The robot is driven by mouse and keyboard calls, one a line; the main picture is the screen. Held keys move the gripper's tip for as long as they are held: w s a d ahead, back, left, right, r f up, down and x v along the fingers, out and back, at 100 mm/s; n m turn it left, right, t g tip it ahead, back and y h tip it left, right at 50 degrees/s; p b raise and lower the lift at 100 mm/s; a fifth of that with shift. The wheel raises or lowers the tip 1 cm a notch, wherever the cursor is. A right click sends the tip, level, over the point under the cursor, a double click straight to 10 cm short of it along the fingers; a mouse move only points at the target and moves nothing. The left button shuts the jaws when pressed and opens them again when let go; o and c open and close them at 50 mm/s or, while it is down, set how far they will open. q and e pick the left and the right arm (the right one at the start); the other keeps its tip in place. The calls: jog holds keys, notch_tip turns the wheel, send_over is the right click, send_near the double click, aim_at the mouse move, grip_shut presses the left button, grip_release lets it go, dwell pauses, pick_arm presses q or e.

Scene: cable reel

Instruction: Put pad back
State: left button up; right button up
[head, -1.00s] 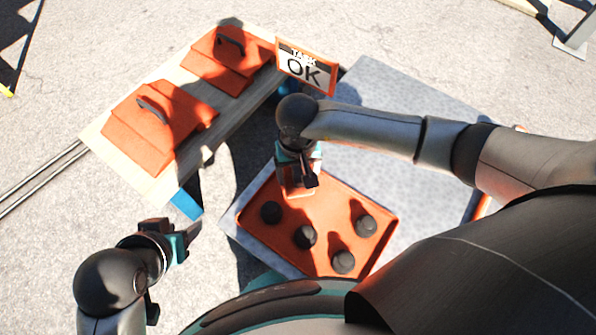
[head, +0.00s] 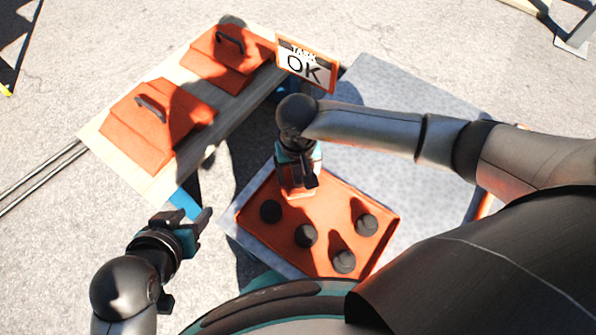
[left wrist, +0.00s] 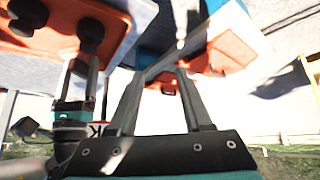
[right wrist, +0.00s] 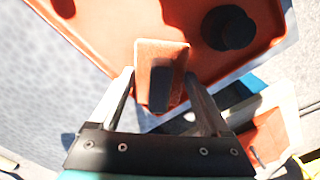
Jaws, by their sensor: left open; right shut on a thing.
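An orange tray (head: 335,260) with several round black knobs lies on the grey slab. My right gripper (head: 299,178) is over the tray's upper left corner, pointing down. It is shut on a small orange pad (right wrist: 174,52), which has a dark part on its near face. I cannot tell whether the pad touches the tray. The pad also shows low between the fingers in the head view (head: 297,190). My left gripper (head: 203,222) is open and empty, left of the tray. In the left wrist view nothing is between its fingers (left wrist: 158,88).
Two orange blocks with black handles, a near one (head: 140,135) and a far one (head: 222,60), sit on a wooden board (head: 100,132) at upper left. A sign reading "TASK OK" (head: 306,66) stands behind my right gripper. The grey slab (head: 390,88) is mostly clear.

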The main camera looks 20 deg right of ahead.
jog(key=o, duration=1.2)
jog(key=shift+c, duration=0.2)
